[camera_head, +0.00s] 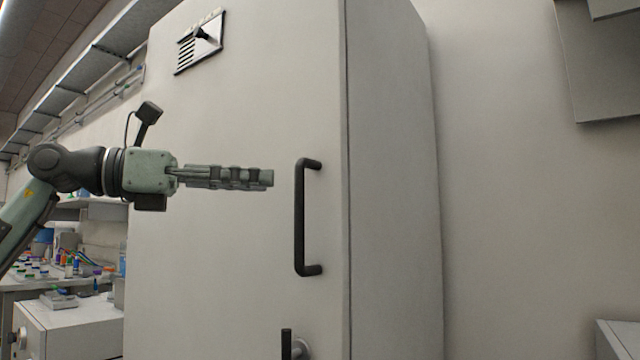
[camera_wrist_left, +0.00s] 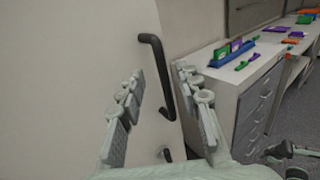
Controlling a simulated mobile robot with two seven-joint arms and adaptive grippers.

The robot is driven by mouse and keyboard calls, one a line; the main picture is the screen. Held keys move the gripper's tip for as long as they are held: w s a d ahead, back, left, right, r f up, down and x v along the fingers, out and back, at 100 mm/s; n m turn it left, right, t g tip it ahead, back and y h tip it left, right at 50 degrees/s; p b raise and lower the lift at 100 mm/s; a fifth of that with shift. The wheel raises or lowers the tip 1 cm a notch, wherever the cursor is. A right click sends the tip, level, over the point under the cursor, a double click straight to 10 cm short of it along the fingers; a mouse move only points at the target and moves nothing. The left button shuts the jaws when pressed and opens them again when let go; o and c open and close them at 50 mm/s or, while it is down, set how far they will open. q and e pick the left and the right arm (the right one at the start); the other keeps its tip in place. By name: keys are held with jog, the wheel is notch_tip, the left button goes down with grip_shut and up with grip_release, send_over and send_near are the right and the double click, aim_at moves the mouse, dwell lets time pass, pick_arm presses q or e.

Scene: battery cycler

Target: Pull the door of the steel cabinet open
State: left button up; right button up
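The tall pale steel cabinet (camera_head: 392,180) fills the middle of the head view. Its door (camera_head: 235,270) looks flush and shut. A black upright bar handle (camera_head: 299,220) sits near the door's right edge. My left gripper (camera_head: 268,178) is in front of the door, just left of the handle's upper part, fingers pointing right. In the left wrist view my left gripper (camera_wrist_left: 160,75) has its fingers spread, and the handle (camera_wrist_left: 166,85) appears between them, further away. No contact shows. My right gripper is in neither view.
A dark latch (camera_head: 287,344) is low on the door, below the handle. A vent plate (camera_head: 200,43) is at the upper left. A drawer bench (camera_wrist_left: 245,100) with coloured items stands beyond the cabinet in the left wrist view. A cluttered bench (camera_head: 60,270) is at the left.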

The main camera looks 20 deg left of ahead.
aim_at(300, 183)
pick_arm(q)
jog(key=p+x, duration=0.1)
jog(key=x, duration=0.5)
jog(key=shift+w+d+r+p, duration=0.1)
jog(key=shift+w+d+p, duration=0.1)
jog(key=shift+d+p, duration=0.1)
jog(key=shift+w+d, duration=0.2)
jog(key=shift+d, duration=0.05)
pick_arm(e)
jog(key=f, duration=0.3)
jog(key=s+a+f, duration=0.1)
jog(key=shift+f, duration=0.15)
pick_arm(q)
grip_shut()
